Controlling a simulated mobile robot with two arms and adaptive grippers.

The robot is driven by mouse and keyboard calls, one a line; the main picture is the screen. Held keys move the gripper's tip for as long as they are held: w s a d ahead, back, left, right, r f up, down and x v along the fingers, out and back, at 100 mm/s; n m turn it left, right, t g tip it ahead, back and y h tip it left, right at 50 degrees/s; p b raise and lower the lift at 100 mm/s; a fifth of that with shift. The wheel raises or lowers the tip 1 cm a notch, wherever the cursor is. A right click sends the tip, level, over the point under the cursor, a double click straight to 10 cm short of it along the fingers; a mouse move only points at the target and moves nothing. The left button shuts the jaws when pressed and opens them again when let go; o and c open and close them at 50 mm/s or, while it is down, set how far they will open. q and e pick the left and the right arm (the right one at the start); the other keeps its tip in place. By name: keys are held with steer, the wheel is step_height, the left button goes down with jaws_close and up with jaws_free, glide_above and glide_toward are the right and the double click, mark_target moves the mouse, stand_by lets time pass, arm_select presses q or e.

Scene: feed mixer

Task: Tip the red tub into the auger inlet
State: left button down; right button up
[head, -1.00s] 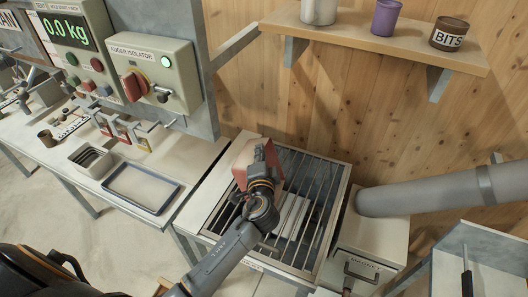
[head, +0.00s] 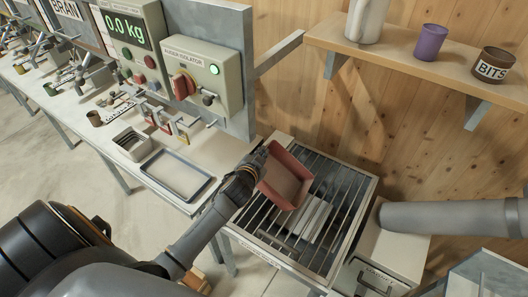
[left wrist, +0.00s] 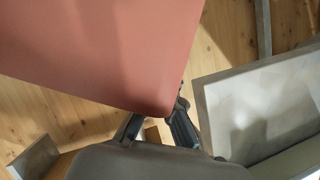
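The red tub (head: 285,177) is over the left part of the barred auger inlet (head: 338,200). It looks tilted, and its open side and reddish-brown inside show in the head view. I cannot tell whether feed is in it. My left gripper (head: 257,163) is at the tub's left wall and appears shut on it. In the left wrist view the tub's smooth red side (left wrist: 100,45) fills the upper left, and the dark fingers of my left gripper (left wrist: 160,125) meet its lower corner. A pale slatted piece (head: 308,218) shows beneath the bars. My right gripper is not in view.
The scale display (head: 126,26) reads 0.0 kg. A grey auger tube (head: 455,216) lies right of the inlet. A shelf (head: 400,58) with several vessels hangs above. An empty tray (head: 177,174) sits left.

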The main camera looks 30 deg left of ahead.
arm_select(q)
steer(key=a+f+n+h+b, duration=0.2)
steer(key=a+f+n+h, duration=0.1)
steer(key=f, duration=0.5)
steer(key=shift+n+b, duration=0.3)
steer(key=shift+n, duration=0.5)
steer(key=shift+r+p, duration=0.65)
steer(key=shift+p, duration=0.05)
steer(key=shift+f, duration=0.15)
